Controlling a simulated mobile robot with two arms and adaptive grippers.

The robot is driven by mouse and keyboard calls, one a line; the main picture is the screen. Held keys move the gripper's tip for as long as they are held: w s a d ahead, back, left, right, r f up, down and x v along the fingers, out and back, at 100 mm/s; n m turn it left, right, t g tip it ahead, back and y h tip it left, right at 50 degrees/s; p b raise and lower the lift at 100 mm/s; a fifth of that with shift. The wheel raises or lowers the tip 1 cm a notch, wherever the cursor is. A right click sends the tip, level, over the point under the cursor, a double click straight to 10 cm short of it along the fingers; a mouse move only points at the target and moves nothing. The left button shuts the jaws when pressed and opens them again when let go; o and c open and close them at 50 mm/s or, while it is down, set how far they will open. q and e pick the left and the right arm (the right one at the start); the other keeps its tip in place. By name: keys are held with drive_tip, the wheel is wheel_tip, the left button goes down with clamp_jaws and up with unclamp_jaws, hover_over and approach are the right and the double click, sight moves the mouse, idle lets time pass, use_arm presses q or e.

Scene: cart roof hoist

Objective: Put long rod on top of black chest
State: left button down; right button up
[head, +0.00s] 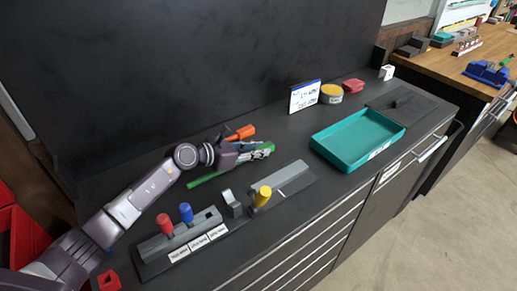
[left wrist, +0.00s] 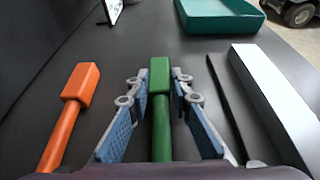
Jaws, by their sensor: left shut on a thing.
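A long green rod-like thing (head: 205,179) lies along the dark top of the drawer chest (head: 290,140). My left gripper (head: 262,149) is at its far part, with the blue-padded fingers shut on it. In the left wrist view, the green rod (left wrist: 160,110) runs lengthwise between the fingers (left wrist: 160,115), with its square end pointing away. Whether it touches the top cannot be told. The dark chest has several drawers on its front. My right gripper is in neither view.
An orange-handled thing (head: 240,133) lies just left of the green rod. In front stand a grey fixture with red and blue pegs (head: 185,235) and a grey rail with a yellow peg (head: 285,182). A teal tray (head: 345,140) and a small sign (head: 304,96) stand beyond.

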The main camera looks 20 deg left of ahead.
use_arm(q)
drive_tip(key=shift+r, duration=0.1)
drive_tip(key=shift+f, duration=0.25)
drive_tip(key=c, duration=1.7)
unclamp_jaws()
drive_tip(key=shift+c, duration=0.2)
drive_tip(key=shift+r, duration=0.1)
